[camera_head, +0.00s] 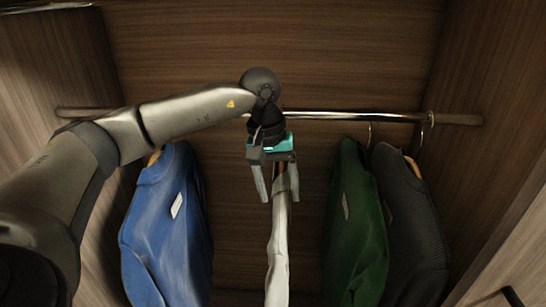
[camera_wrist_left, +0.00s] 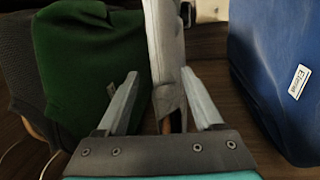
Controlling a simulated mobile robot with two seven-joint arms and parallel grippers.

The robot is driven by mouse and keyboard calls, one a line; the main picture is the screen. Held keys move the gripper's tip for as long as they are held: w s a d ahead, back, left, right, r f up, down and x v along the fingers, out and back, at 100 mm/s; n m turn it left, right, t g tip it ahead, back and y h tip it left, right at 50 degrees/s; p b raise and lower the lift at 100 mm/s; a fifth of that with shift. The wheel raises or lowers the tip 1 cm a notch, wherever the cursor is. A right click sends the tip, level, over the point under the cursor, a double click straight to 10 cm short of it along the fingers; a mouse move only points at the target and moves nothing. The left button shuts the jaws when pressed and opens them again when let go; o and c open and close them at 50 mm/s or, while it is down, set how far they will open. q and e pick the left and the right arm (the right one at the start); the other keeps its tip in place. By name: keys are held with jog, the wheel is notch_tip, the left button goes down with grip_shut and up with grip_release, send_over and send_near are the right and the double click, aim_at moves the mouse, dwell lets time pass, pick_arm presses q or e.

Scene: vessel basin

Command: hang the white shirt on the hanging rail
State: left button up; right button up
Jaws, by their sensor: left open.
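The white shirt (camera_head: 278,260) is seen edge-on and hangs down below my left gripper (camera_head: 279,190) in the head view. It also shows in the left wrist view (camera_wrist_left: 166,45), with a brown wooden hanger part at its collar. My left gripper is open, with one finger on each side of the shirt's top, apart from the hanger. The hanging rail (camera_head: 350,116) runs across the wardrobe, and my gripper and wrist cover part of it. The hanger's hook is hidden, so I cannot tell whether it sits on the rail. My right gripper is not in view.
A blue garment (camera_head: 168,225) hangs to the left of the shirt. A green garment (camera_head: 352,225) and a dark grey garment (camera_head: 412,230) hang close together to the right. Wooden side walls (camera_head: 500,130) bound the space. Gaps show on both sides of the white shirt.

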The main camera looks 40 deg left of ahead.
pick_arm(q)
notch_tip(320, 180, up, 14)
jog(key=s+a, duration=0.1)
jog(key=a, duration=0.1)
jog(key=shift+f+p, duration=0.2)
jog(key=shift+p, duration=0.15)
